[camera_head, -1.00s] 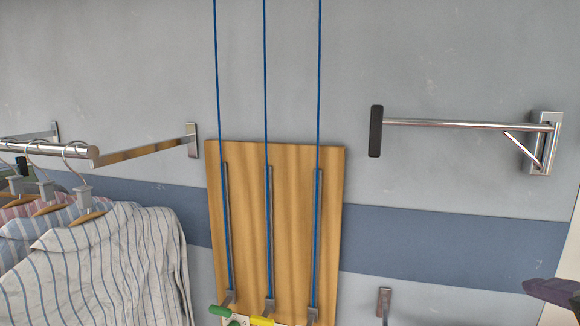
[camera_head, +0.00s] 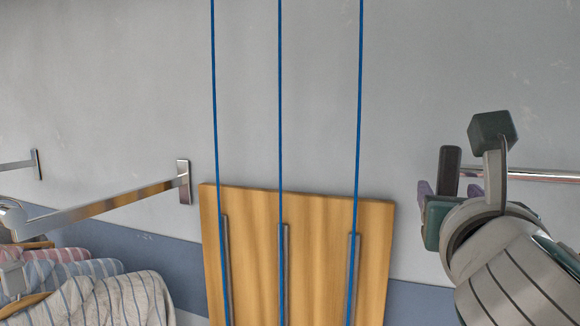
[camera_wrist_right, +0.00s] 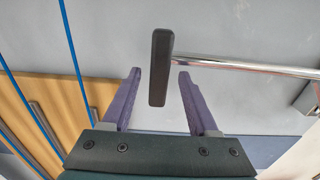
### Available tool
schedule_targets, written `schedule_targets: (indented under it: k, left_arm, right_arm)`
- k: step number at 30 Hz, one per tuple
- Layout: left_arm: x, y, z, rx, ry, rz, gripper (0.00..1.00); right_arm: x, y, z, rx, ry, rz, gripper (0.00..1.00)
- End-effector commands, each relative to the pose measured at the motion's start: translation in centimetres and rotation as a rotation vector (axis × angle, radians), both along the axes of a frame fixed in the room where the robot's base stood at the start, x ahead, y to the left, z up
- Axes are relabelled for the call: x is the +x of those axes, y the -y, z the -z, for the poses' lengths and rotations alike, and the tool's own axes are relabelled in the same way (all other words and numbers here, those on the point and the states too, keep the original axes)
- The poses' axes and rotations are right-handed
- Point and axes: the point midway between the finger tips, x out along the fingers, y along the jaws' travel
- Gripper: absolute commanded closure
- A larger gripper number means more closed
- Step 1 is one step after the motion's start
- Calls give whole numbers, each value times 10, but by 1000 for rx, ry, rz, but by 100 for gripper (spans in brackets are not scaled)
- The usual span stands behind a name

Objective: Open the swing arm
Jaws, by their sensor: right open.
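The swing arm is a chrome bar (camera_head: 530,175) with a black upright handle (camera_head: 449,171) at its left end. In the right wrist view, the handle (camera_wrist_right: 161,66) stands upright, with the bar (camera_wrist_right: 240,66) running right from it. My right gripper (camera_wrist_right: 159,75) is open, its two purple fingers on either side of the handle with gaps visible. How deep the handle lies between them is unclear. In the head view my right gripper (camera_head: 425,190) is beside the handle's lower part and partly hidden by my wrist. My left gripper is not in view.
A wooden board (camera_head: 255,260) with blue cords stands at the wall, left of my right arm. Striped shirts (camera_head: 95,300) hang from a metal rail (camera_head: 100,207) at the lower left. The wall between board and handle is clear.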

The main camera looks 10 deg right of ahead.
Motion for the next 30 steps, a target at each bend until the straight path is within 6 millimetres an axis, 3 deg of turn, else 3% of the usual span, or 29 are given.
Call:
schedule_targets:
  k: [6, 15, 30]
  left_arm:
    - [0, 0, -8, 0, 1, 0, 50]
    - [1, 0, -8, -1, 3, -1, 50]
    - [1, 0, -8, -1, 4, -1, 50]
  right_arm:
    - [17, 10, -1, 0, 0, 1, 40]
    - [19, 12, 1, 2, 0, 0, 40]
    - [18, 11, 1, 1, 0, 1, 95]
